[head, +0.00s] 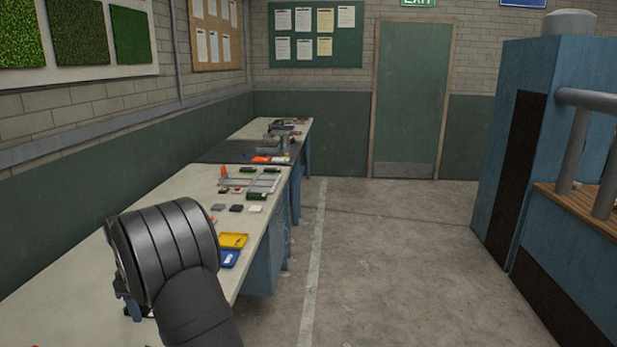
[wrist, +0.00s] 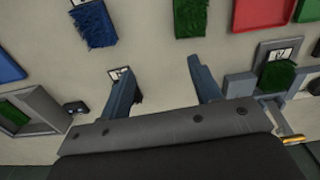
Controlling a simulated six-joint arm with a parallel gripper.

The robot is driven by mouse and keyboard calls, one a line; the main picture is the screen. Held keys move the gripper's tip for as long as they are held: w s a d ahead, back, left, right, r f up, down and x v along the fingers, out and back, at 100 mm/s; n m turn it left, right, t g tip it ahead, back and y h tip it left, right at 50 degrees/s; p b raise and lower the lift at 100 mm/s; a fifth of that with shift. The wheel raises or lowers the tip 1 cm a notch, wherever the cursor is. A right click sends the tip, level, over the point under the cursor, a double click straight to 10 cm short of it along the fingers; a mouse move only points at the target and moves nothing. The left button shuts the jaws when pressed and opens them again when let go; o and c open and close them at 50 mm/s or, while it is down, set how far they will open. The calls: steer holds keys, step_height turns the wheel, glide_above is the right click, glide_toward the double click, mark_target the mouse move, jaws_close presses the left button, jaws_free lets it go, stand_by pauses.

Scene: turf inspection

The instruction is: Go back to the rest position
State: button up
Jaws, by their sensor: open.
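My gripper (wrist: 162,68) shows in the wrist view with its two blue-grey fingers spread apart. Bare pale bench top lies between them, and nothing is held. In the head view my dark arm covers the near part of the bench (head: 262,190), and the gripper is mostly hidden behind it. The wrist view looks down on the bench. A small marked card (wrist: 118,73) lies by the left fingertip, with a dark scrap partly hidden behind that finger. A green turf piece (wrist: 278,75) sits in a grey fixture right of the right finger.
In the wrist view, a blue turf piece (wrist: 95,24), a red tray (wrist: 262,14), a blue tray (wrist: 8,66) and a grey frame (wrist: 42,108) lie around. In the head view, yellow (head: 233,240) and blue (head: 229,258) trays sit near my arm. The floor (head: 390,260) is clear.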

steer(key=s+a+f, duration=0.1)
steer(key=a+f, duration=0.1)
steer(key=a, duration=0.1)
steer(key=s+a+f, duration=0.1)
steer(key=a+f, duration=0.2)
steer(key=a, duration=0.1)
steer(key=s+a+f, duration=0.1)
steer(key=a+f, duration=0.2)
steer(key=shift+s+a, duration=0.2)
steer(key=shift+s, duration=0.2)
steer(key=shift+f, duration=0.45)
steer(key=shift+o, duration=0.2)
steer(key=o, duration=0.9)
steer(key=s+a+r+n+t, duration=0.1)
steer(key=s+a+r+n, duration=0.3)
steer(key=s+r+n, duration=0.3)
steer(key=s+a+r+n+t+h, duration=0.1)
steer(key=s+a+r+n, duration=0.35)
steer(key=r, duration=0.45)
steer(key=s+a+r+n, duration=0.4)
steer(key=s+r+n, duration=0.15)
steer(key=r, duration=0.25)
steer(key=f, duration=0.3)
steer(key=w+f, duration=0.1)
steer(key=f, duration=0.2)
steer(key=w+f, duration=0.1)
steer(key=f, duration=0.2)
steer(key=shift+w+d+f, duration=0.25)
steer(key=shift+d, duration=0.05)
